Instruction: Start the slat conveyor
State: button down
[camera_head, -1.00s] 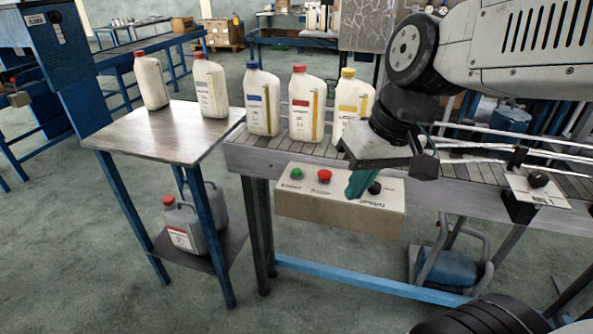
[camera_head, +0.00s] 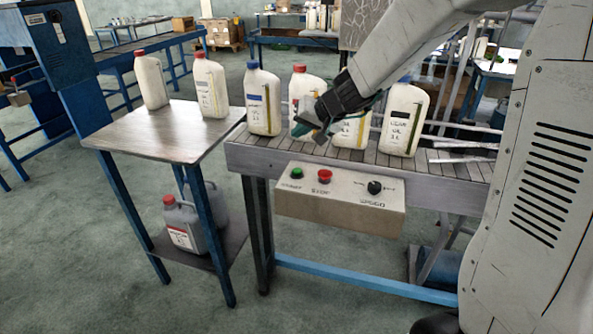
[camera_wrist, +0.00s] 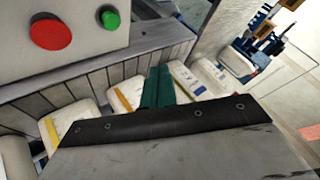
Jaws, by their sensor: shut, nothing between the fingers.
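The slat conveyor (camera_head: 345,157) carries a row of white oil bottles. A control box (camera_head: 300,205) hangs on its front, with a green button (camera_head: 297,173), a red button (camera_head: 324,176) and a black knob (camera_head: 374,187). My gripper (camera_head: 313,130) is shut and empty, above the slats in front of the bottles and above the box, apart from the buttons. In the wrist view its green fingers (camera_wrist: 157,88) are together, and the green button (camera_wrist: 111,20) and red button (camera_wrist: 50,33) show on the box beyond them.
The conveyor holds a blue-labelled bottle (camera_head: 263,100), a yellow-labelled bottle (camera_head: 352,125) and a black-labelled bottle (camera_head: 404,120), close to my gripper. A side table (camera_head: 150,140) at left bears two red-capped bottles; a grey jug (camera_head: 185,226) sits on its lower shelf. Open floor lies in front.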

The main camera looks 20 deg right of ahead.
aim_at(300, 172)
jog(key=shift+f, duration=4.4)
jog(key=shift+f, duration=0.15)
jog(key=shift+f, duration=0.25)
